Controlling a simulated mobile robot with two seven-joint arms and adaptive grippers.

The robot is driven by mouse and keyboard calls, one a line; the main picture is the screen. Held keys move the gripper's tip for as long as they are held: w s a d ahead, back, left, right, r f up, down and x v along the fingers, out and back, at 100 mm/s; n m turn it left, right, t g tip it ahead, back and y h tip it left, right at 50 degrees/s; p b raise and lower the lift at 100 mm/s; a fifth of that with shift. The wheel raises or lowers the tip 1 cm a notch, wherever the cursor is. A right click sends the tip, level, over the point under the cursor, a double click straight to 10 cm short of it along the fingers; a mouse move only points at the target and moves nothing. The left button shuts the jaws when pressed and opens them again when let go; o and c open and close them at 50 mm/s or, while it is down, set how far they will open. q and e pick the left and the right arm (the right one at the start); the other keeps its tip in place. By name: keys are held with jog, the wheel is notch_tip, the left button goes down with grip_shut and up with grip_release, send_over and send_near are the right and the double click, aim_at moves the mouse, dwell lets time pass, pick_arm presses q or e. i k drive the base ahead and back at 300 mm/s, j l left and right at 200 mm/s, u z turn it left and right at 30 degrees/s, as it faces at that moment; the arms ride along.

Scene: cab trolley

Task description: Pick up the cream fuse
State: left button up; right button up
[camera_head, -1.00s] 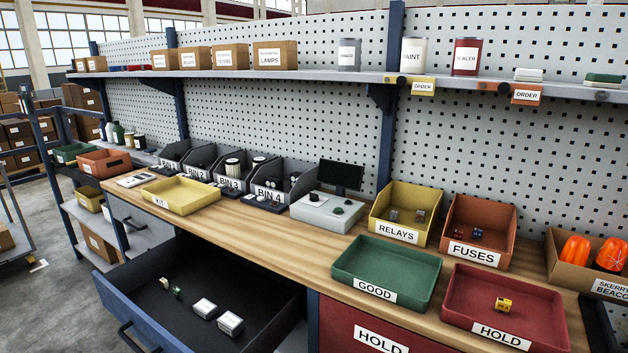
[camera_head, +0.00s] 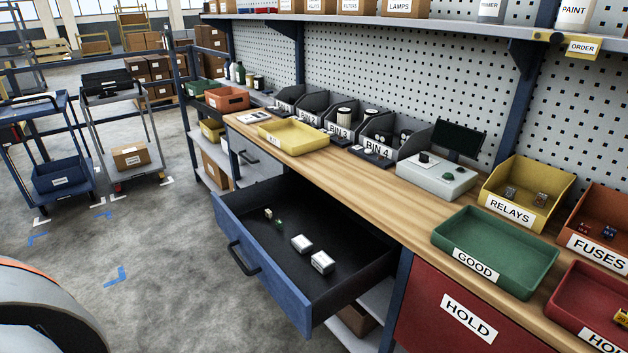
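A small cream block (camera_head: 268,213), which looks like the cream fuse, lies on the black floor of the open blue drawer (camera_head: 262,267), toward its left back part. A small green piece (camera_head: 279,222) lies just to its right and nearer the front. Two white boxes, one at the middle (camera_head: 302,243) and one nearer the front (camera_head: 322,262), lie further right in the drawer. Neither of my grippers is in view.
The wooden bench (camera_head: 400,207) carries a yellow tray (camera_head: 293,148), the green GOOD tray (camera_head: 500,232), the RELAYS bin (camera_head: 500,213) and the FUSES bin (camera_head: 590,258). The drawer juts over the floor. Open grey floor (camera_head: 165,255) lies left of it, with trolleys (camera_head: 130,150) beyond.

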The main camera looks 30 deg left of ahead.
aim_at(268, 213)
jog(key=u, duration=1.4)
